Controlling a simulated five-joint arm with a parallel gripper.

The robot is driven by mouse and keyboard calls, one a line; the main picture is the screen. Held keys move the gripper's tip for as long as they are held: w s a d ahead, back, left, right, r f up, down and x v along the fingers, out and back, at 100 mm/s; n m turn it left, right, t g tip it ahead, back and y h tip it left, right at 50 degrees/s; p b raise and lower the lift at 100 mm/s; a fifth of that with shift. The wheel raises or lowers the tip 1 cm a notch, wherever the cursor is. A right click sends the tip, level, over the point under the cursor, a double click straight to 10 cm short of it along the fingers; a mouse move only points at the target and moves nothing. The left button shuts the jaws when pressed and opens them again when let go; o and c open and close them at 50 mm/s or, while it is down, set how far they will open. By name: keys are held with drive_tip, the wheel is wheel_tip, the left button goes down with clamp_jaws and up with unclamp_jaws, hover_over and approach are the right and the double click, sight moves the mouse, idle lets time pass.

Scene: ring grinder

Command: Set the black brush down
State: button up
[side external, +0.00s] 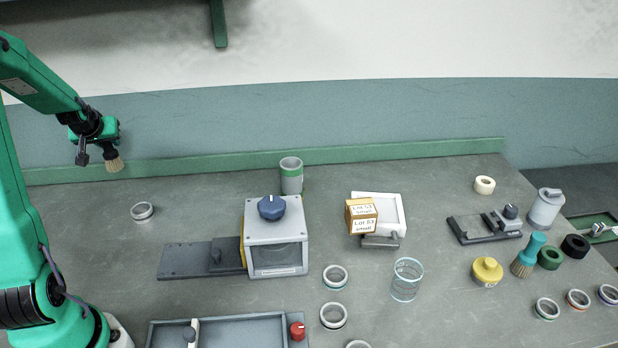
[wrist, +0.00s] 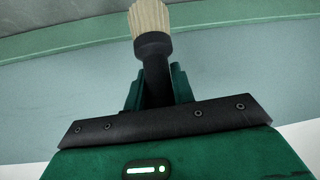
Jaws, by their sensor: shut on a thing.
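My gripper (side external: 93,139) is at the upper left in the side external view, raised well above the bench. It is shut on the black brush (side external: 112,158), which has a dark handle and pale tan bristles pointing down. In the wrist view the brush (wrist: 153,45) stands out between the green fingers of my gripper (wrist: 158,88), its bristles at the top edge. The brush touches nothing else that I can see. Part of its handle is hidden in the jaws.
A metal ring (side external: 142,211) lies on the bench (side external: 90,220) below my gripper, with clear room around it. A grey box with a blue knob (side external: 272,207) stands mid-bench. A grey-green cylinder (side external: 291,176) is behind it.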

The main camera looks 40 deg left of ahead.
sight(117, 169)
drive_tip(key=shift+f, duration=2.7)
drive_tip(key=shift+f, duration=0.1)
drive_tip(key=shift+f, duration=1.9)
drive_tip(key=o, duration=1)
drive_tip(key=shift+f, duration=0.1)
drive_tip(key=shift+s+d+r, duration=0.1)
drive_tip(key=shift+d+r, duration=0.05)
drive_tip(key=shift+r, duration=0.25)
drive_tip(key=v, duration=1.1)
